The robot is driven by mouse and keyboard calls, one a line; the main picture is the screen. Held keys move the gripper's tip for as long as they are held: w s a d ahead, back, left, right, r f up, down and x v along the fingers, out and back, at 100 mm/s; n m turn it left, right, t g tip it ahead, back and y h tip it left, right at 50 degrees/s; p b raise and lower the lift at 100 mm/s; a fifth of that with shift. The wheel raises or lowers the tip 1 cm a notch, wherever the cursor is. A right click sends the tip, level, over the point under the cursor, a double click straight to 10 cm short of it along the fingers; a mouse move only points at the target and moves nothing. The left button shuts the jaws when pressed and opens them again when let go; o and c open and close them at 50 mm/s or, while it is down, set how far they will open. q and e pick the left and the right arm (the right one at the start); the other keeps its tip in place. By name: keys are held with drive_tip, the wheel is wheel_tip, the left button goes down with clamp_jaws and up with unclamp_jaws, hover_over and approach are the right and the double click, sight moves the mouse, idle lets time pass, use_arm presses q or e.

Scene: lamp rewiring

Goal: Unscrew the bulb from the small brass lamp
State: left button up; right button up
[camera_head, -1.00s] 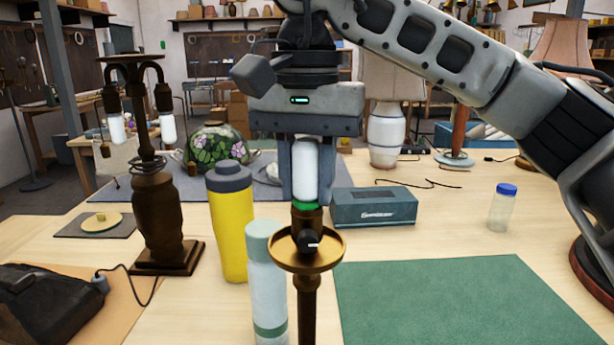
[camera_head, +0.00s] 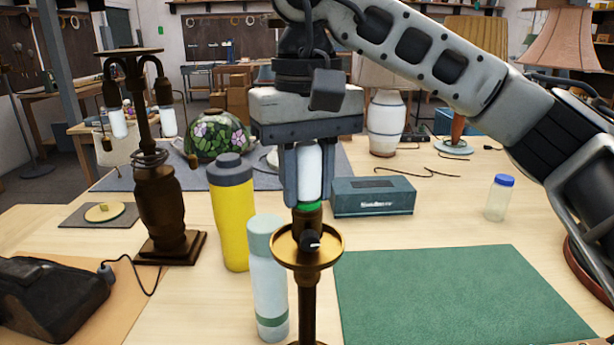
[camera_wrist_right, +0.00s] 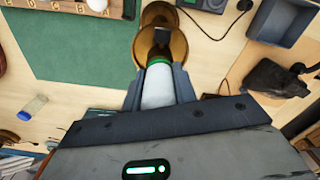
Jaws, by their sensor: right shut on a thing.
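The small brass lamp (camera_head: 308,262) stands upright at the front middle of the table, with a round brass dish and a dark switch below its socket. The white bulb (camera_head: 309,172) with a green collar sits at the top of the socket. My right gripper (camera_head: 306,190) comes down from above and is shut on the bulb, one finger on each side. In the right wrist view the bulb (camera_wrist_right: 157,84) lies between the fingers, its green end at the lamp's socket (camera_wrist_right: 161,50). My left gripper is not in view.
A pale bottle (camera_head: 268,280) stands close left of the lamp, with a yellow bottle (camera_head: 231,215) behind it. A teal box (camera_head: 373,196) is behind right. A tall dark lamp (camera_head: 162,205) stands left. The green mat (camera_head: 455,295) at right is clear.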

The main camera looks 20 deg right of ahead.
drive_tip(key=n, duration=0.3)
drive_tip(key=shift+n, duration=0.4)
drive_tip(key=n, duration=0.4)
drive_tip(key=o, duration=1)
